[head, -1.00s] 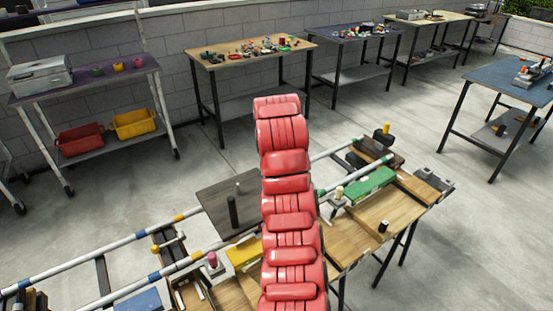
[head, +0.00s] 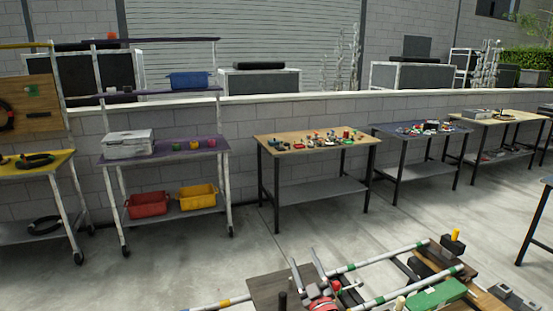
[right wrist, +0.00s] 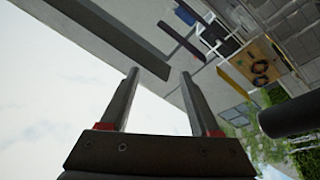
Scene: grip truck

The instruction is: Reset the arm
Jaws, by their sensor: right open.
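My right gripper (head: 304,258) shows at the bottom of the head view, with its two grey fingers pointing up and spread apart. Its red wrist part (head: 322,303) is cut off by the lower edge. My left gripper is in neither current view.
The near workbench carries striped rails (head: 375,259), a green block (head: 437,294) and a yellow-topped peg (head: 455,237). Behind are a wooden-topped table (head: 285,143) with small parts, a purple-topped cart (head: 172,154) and a yellow-topped table (head: 25,170). Open concrete floor (head: 200,260) lies between.

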